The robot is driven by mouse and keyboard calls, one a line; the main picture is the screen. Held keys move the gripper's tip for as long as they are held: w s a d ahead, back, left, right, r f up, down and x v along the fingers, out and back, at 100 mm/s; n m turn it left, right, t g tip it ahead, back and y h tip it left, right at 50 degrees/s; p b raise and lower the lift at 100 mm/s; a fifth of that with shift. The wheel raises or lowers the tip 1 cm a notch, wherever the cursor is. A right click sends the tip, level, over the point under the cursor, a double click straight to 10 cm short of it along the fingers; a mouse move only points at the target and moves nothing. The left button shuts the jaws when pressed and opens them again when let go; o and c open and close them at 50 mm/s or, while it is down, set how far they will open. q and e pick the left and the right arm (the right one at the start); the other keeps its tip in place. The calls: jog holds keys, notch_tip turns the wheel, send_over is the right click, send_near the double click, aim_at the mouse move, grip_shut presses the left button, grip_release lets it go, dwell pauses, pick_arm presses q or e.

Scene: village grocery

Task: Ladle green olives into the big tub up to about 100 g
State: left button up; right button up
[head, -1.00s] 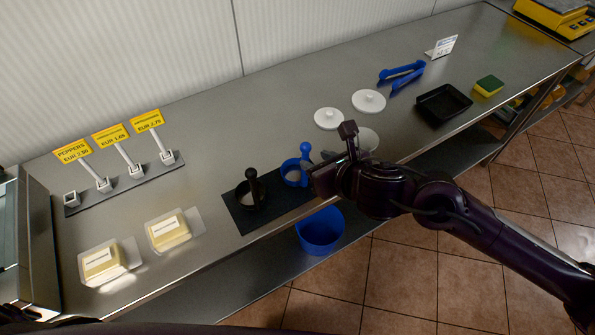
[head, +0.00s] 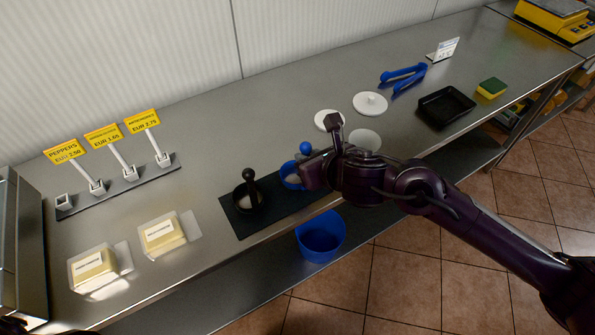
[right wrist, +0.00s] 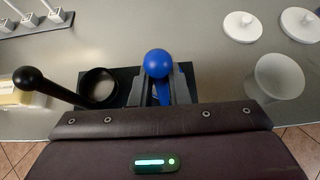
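My right gripper (head: 305,172) is low over the dark mat at the blue ladle (head: 292,178), partly covering it. In the right wrist view the ladle's blue ball-topped handle (right wrist: 158,64) stands between the two fingers (right wrist: 162,88), with a small gap seeming to show beside it. The black ladle (head: 248,198) stands on the mat left of the blue one; it also shows in the right wrist view (right wrist: 98,86). A pale round tub (head: 366,139) is just behind my right wrist; it also shows in the wrist view (right wrist: 278,76). No olives are in view. My left gripper is out of view.
White lids (head: 370,103), blue tongs (head: 404,74), a black tray (head: 445,105) and a sponge (head: 491,88) lie along the counter to the right. Two labelled packs (head: 93,267) and price signs (head: 104,138) are left. A blue bucket (head: 320,238) is below the front edge.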

grip_shut()
notch_tip(320, 180, up, 8)
jog(key=p, duration=0.6)
jog(key=shift+r, duration=0.1)
